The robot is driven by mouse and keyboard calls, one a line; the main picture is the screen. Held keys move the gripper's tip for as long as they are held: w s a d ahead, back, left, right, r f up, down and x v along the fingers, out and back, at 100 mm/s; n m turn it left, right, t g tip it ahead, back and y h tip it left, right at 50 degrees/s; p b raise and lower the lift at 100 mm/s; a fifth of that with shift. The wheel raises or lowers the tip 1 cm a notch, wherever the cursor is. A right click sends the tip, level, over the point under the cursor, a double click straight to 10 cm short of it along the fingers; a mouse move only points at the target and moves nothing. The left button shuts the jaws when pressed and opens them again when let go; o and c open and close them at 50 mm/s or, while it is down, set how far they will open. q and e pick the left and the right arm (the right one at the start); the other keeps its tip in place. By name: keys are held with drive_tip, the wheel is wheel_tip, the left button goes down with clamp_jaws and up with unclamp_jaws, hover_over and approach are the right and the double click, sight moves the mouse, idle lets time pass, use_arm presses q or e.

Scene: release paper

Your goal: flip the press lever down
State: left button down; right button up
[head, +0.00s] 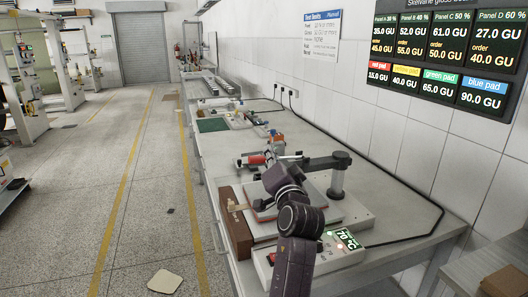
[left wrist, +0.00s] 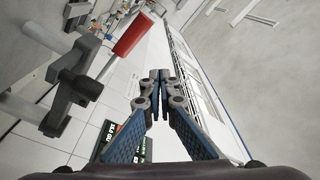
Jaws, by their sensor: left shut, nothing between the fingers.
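The press stands on the bench, with a dark swing arm (head: 328,161) on a grey post (head: 338,182). Its lever has a red handle (head: 256,160) that sticks out to the left in the head view. The red handle also shows in the left wrist view (left wrist: 132,36), at upper left beside the grey press parts (left wrist: 65,95). My left gripper (left wrist: 160,76) is shut and empty, its fingertips together, to the right of the red handle in that view and apart from it. In the head view my left arm hides part of the press. My right gripper is not in view.
The press base carries a lit display (head: 347,238) reading 70 °C. A brown wooden box (head: 235,228) stands along its left side. A green mat (head: 212,125) and small items lie farther back on the bench. A black cable (head: 425,234) runs along the right.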

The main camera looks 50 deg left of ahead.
use_arm(q)
drive_tip(key=v, duration=0.3)
drive_tip(key=shift+d+b, duration=0.3)
drive_tip(key=shift+d, duration=0.15)
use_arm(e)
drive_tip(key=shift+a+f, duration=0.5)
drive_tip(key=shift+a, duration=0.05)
use_arm(q)
drive_tip(key=shift+f, duration=0.1)
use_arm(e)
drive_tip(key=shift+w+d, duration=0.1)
